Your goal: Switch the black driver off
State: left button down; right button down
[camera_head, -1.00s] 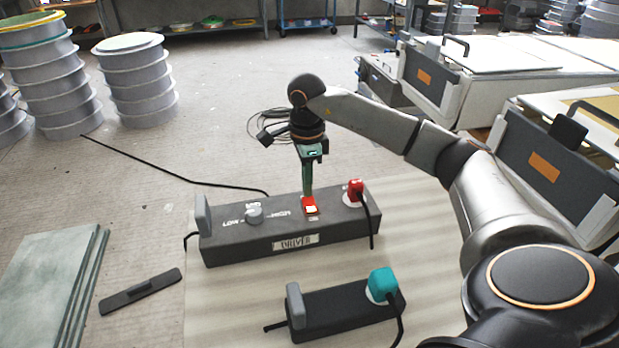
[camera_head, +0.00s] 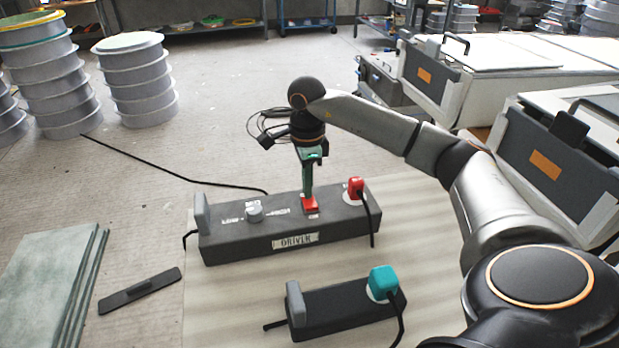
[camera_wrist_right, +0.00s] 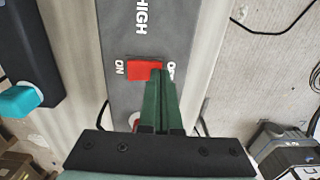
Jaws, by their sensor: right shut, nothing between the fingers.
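The black driver (camera_head: 235,243) is a long dark box with a DRIVER label, lying on a pale mat. On its top are a grey knob (camera_head: 254,213) and a red rocker switch (camera_head: 311,208). In the wrist view the red switch (camera_wrist_right: 143,73) has ON marked on its left and a partly covered OFF mark on its right. My right gripper (camera_head: 307,194) points down, shut and empty, its green fingertips (camera_wrist_right: 159,77) at the OFF end of the switch, seemingly touching it. The fingers hide part of that end. My left gripper is not in view.
A red plug (camera_head: 355,187) with a black cable sits at the driver's right end. A smaller dark box (camera_head: 340,315) with a teal plug (camera_head: 382,281) lies in front. Grey-green slabs (camera_head: 45,275) and a flat black tool (camera_head: 140,291) are at left.

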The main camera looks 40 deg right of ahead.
notch_tip(320, 180, up, 7)
jog(key=p, duration=0.6)
dwell(0.6)
